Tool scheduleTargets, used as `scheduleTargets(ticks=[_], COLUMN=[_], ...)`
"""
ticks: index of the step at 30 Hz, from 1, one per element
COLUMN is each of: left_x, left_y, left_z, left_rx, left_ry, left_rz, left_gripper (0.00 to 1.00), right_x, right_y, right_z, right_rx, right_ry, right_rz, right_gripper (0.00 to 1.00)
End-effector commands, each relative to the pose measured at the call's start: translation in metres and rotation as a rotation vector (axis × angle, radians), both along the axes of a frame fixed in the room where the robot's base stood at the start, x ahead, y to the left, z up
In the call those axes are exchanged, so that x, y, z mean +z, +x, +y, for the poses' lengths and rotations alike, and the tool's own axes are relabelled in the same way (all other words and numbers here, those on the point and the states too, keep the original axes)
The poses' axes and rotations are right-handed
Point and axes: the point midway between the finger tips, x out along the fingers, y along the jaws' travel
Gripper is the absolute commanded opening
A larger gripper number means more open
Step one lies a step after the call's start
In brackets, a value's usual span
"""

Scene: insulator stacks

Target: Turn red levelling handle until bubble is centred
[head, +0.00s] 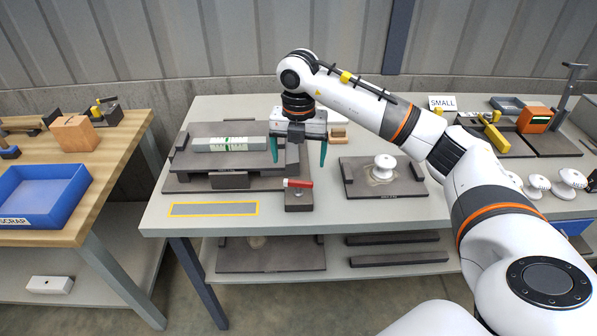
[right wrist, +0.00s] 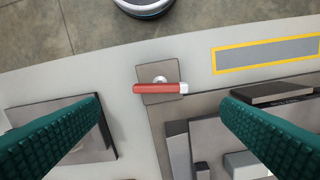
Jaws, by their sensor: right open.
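The red levelling handle (head: 297,183) lies on a small dark square block at the front right corner of the levelling plate. It also shows in the right wrist view (right wrist: 158,88), lying crosswise between the fingers and apart from both. The level (head: 230,144) with its pale green vial lies on the raised dark plate; the bubble is too small to place. My left gripper is not in view.
A dark tray with a white insulator (head: 384,166) stands right of the handle. A yellow-bordered strip (head: 213,209) lies at the table's front left. A blue scrap bin (head: 40,194) stands on the wooden bench at left. More white insulators (head: 537,184) stand at right.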

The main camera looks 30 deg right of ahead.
Motion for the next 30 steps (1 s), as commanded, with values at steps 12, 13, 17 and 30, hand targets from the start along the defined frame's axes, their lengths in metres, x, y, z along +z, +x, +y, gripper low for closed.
scheduleTargets(ticks=[12, 13, 17, 30], left_x=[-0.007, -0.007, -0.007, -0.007], left_y=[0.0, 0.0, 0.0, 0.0], left_z=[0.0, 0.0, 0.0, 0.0], left_rx=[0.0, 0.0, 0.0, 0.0], left_ry=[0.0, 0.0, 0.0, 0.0], left_rz=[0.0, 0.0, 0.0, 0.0], left_gripper=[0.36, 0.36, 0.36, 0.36], right_x=[0.05, 0.051, 0.051, 0.046], right_y=[0.0, 0.0, 0.0, 0.001], right_z=[0.0, 0.0, 0.0, 0.009], right_rx=[0.001, 0.0, 0.0, 0.026], right_ry=[-0.001, 0.0, 0.0, 0.029], right_rz=[-0.001, 0.0, 0.0, -0.007], right_gripper=[0.87, 0.87, 0.87, 0.87])
